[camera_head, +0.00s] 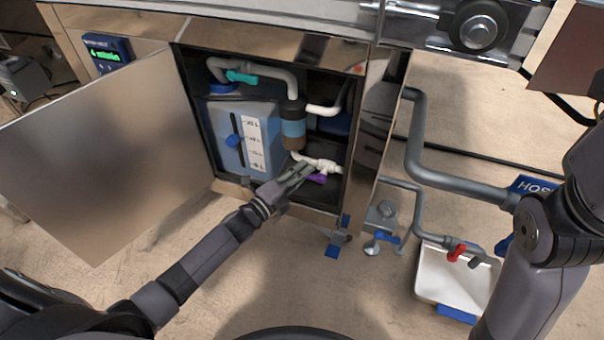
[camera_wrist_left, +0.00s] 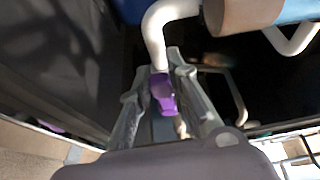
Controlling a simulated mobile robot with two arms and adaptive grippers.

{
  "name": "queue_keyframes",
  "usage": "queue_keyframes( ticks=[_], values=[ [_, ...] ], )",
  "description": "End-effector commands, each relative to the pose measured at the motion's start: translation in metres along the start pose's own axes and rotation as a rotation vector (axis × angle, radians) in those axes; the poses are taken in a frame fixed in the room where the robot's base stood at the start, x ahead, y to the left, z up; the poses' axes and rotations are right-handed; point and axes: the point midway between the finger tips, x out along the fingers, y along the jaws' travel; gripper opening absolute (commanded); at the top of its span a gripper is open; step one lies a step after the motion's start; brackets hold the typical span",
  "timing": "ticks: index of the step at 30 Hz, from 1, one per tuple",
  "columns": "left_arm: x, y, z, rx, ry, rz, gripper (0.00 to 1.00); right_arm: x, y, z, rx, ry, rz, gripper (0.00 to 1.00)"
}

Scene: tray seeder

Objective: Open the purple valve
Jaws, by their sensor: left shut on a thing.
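The purple valve (camera_head: 317,179) sits on the white pipe low in the open cabinet, below the brown and blue filter (camera_head: 293,128). My left gripper (camera_head: 304,171) reaches into the cabinet and is at the valve. In the left wrist view the purple valve handle (camera_wrist_left: 162,93) lies between the two fingers of my left gripper (camera_wrist_left: 160,85), under the end of the white pipe (camera_wrist_left: 154,40). The fingers are shut on it. My right arm comes in at the right edge of the head view, but its gripper does not show.
The metal cabinet door (camera_head: 110,150) stands open at left. A blue-white tank (camera_head: 262,113) and a teal valve (camera_head: 242,77) are inside the cabinet. A red valve (camera_head: 456,253) hangs over a white tray (camera_head: 426,290) at right. The cabinet's right post is close to my gripper.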

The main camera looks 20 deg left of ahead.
Motion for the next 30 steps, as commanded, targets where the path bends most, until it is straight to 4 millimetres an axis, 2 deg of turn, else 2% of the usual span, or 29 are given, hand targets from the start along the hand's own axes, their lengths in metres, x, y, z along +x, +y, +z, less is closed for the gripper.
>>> queue_keyframes(
  ticks=[9,10,19,30],
  values=[
    [-0.0003,0.0012,0.0013,-0.004,-0.004,0.003,0.0,0.0,-0.0002,-0.0002,0.0,0.0,0.0,0.0],
    [-0.0003,0.0013,0.0013,-0.004,-0.004,0.003,0.18,0.0,-0.0002,-0.0002,0.0,0.0,0.0,0.0],
    [-0.0002,0.0008,0.0006,-0.002,-0.002,0.002,0.37,0.0001,-0.0001,-0.0003,0.0,0.0,0.0,0.0],
    [-0.0056,0.0011,0.0001,-0.002,-0.001,0.002,0.37,0.0004,0.0007,0.0005,-0.001,0.001,0.003,0.0]
  ],
)
